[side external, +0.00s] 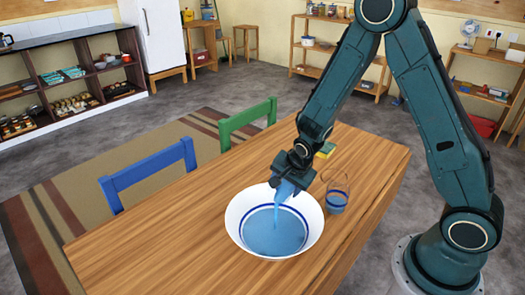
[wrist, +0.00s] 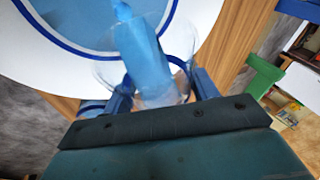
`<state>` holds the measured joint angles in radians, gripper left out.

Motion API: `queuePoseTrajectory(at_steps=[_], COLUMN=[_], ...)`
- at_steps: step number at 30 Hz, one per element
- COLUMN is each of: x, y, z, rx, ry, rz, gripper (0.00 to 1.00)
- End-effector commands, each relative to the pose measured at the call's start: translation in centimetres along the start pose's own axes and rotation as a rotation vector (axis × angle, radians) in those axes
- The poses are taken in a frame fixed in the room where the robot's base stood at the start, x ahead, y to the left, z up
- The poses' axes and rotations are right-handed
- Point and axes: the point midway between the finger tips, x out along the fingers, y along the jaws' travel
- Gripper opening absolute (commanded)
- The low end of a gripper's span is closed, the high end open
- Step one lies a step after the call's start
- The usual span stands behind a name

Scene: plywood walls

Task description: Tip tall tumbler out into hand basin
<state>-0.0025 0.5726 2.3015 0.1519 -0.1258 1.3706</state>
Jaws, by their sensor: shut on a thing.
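The hand basin (side external: 235,213) is a wide white bowl with blue bands on the wooden table, with blue liquid in it. Its rim (wrist: 205,15) fills the top of the wrist view. My gripper (side external: 290,176) is shut on a clear tumbler (side external: 287,187), tilted steeply over the basin's back rim. In the wrist view the tumbler (wrist: 160,97) sits between the fingers, its mouth towards the basin. Blue liquid runs out of it in a stream (side external: 274,215) into the basin. The fingers partly hide the tumbler in the side view.
A second glass (side external: 336,192) with blue liquid stands upright on the table, right of the basin. A yellow and green sponge (side external: 326,150) lies behind it. A blue chair (side external: 148,174) and a green chair (side external: 247,121) stand at the far edge. The table's left part is clear.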

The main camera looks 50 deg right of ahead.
Motion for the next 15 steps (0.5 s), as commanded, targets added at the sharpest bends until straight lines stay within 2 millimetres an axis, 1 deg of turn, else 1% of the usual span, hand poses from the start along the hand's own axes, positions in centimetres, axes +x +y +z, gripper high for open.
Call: queuePoseTrajectory(at_steps=[15], x=[-0.4], y=[-0.14], z=[0.12], rx=[-0.02], ry=[0.053], rz=[-0.007], gripper=[0.32])
